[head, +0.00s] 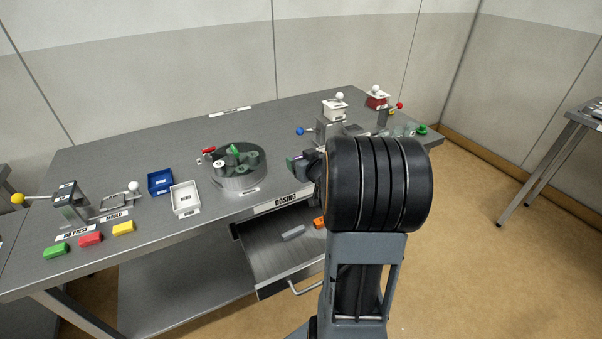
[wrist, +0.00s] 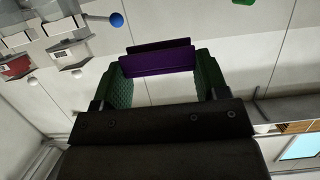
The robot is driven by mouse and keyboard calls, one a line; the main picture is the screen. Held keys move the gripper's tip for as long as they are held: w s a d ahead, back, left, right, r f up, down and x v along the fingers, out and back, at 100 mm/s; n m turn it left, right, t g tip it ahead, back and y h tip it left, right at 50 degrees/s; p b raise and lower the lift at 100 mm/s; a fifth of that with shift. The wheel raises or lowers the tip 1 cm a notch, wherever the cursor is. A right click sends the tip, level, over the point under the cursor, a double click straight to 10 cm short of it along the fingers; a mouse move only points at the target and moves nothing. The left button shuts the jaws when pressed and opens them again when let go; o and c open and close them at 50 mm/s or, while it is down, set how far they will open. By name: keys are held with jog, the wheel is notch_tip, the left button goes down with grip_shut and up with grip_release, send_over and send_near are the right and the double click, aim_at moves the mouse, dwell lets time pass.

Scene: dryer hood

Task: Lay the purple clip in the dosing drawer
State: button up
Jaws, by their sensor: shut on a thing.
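My gripper (wrist: 160,80) is shut on the purple clip (wrist: 158,58), which sits between the green pads of the two fingers in the wrist view. In the head view my gripper (head: 296,164) is above the table's front edge, partly hidden by my own arm. The dosing drawer (head: 262,262) is pulled open below the table front, under the DOSING label (head: 285,203). A grey block (head: 293,232) and an orange block (head: 319,222) lie in the drawer. My arm hides its right part.
A round metal carousel (head: 239,178) stands left of my gripper. A blue tray (head: 160,182) and a white tray (head: 186,199) are farther left. A blue-knobbed lever (head: 301,131) stands behind the gripper. The drawer's left part is bare.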

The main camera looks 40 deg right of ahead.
jog(key=w+d+f, duration=0.1)
jog(key=f, duration=0.1)
jog(key=w+d+f, duration=0.1)
jog(key=w+f, duration=0.1)
jog(key=w+d+f+b, duration=0.1)
jog(key=w+f, duration=0.1)
jog(key=shift+w+d, duration=0.2)
jog(key=shift+d, duration=0.15)
jog(key=f, duration=0.2)
jog(key=w+f, duration=0.1)
jog(key=shift+d, duration=0.3)
jog(key=shift+s+f, duration=0.1)
jog(key=shift+f, duration=0.25)
jog(key=shift+f, duration=0.1)
jog(key=shift+f+b, duration=0.15)
jog(key=shift+b, duration=0.25)
jog(key=o, duration=0.9)
